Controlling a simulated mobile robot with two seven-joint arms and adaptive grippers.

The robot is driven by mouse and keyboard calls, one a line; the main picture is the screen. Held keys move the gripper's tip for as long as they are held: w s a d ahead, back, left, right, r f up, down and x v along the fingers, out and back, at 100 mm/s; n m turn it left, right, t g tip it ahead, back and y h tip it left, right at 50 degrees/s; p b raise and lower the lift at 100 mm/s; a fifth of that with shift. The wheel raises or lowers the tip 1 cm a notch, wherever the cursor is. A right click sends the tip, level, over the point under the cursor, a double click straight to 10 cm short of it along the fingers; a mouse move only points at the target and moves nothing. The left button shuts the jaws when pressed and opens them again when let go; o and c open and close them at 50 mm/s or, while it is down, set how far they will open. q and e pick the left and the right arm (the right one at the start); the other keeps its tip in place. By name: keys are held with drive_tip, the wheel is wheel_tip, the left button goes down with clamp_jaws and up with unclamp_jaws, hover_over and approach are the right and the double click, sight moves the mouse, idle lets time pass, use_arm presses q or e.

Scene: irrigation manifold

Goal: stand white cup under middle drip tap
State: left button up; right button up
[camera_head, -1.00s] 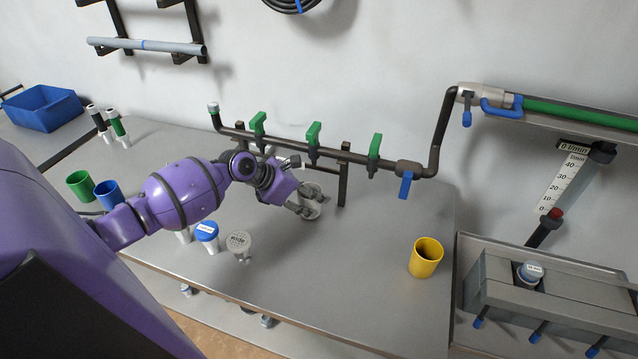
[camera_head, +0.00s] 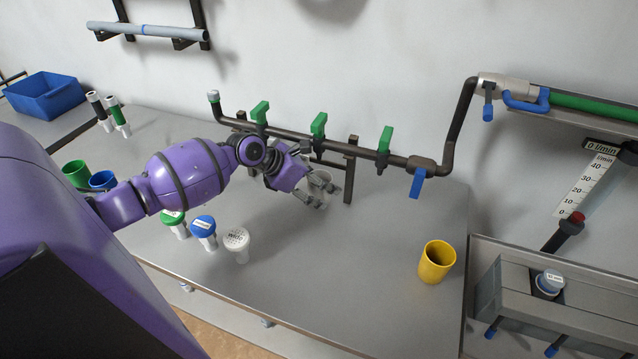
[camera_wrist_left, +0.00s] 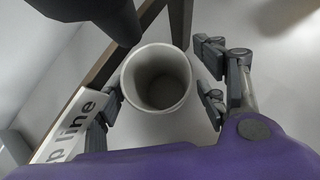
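The white cup (camera_head: 319,178) stands upright on the bench below the middle drip tap (camera_head: 318,125), which has a green handle. Its round empty mouth shows in the left wrist view (camera_wrist_left: 158,76). My left gripper (camera_head: 318,195) is open around the cup. In the left wrist view a clear gap shows between the cup and the right-hand fingers, while the left-hand finger is close to its wall. A dark cylindrical part (camera_wrist_left: 112,18) hangs near the cup's rim; I cannot tell how exactly it lines up. My right gripper is not in view.
A yellow cup (camera_head: 437,262) stands at right. Green (camera_head: 77,174) and blue (camera_head: 103,180) cups are at left. The bench's front middle is clear.

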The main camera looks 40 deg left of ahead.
use_arm(q)
drive_tip(key=p+v, duration=0.1)
drive_tip(key=v, duration=1.1)
drive_tip(key=shift+p, duration=0.4)
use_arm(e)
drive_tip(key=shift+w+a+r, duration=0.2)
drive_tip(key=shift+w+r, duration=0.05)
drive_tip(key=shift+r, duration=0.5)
use_arm(q)
drive_tip(key=shift+r, duration=0.1)
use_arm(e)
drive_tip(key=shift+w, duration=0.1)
